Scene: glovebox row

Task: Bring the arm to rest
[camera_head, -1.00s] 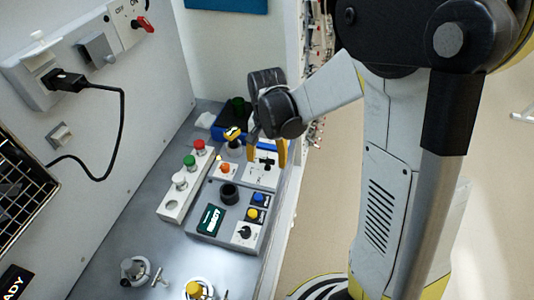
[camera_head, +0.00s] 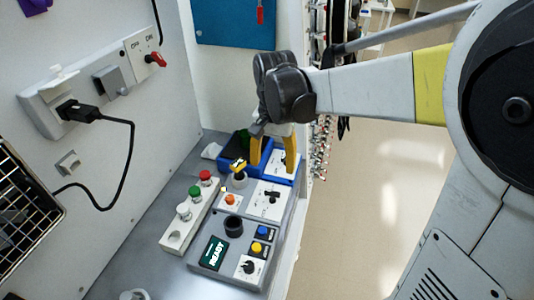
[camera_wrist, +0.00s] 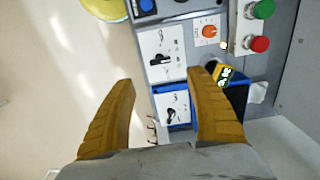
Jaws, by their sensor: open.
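My gripper (camera_head: 272,153) has yellow fingers, spread apart with nothing between them. In the head view it hangs from the outstretched arm, above the far end of the grey control panel (camera_head: 208,263). In the wrist view the gripper (camera_wrist: 165,95) shows both fingers apart. A white switch plate with a black knob (camera_wrist: 171,113) shows between them, beside the blue bin (camera_wrist: 237,98). The right finger hides part of the bin. I cannot tell the exact height of the fingertips above the panel.
A row of white, green and red buttons (camera_head: 195,191) stands left of the panel. A wall outlet with a black plug (camera_head: 77,112) and cable is at left. A red-handled switch (camera_head: 155,59) is above it. The open floor (camera_head: 365,200) lies right of the bench.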

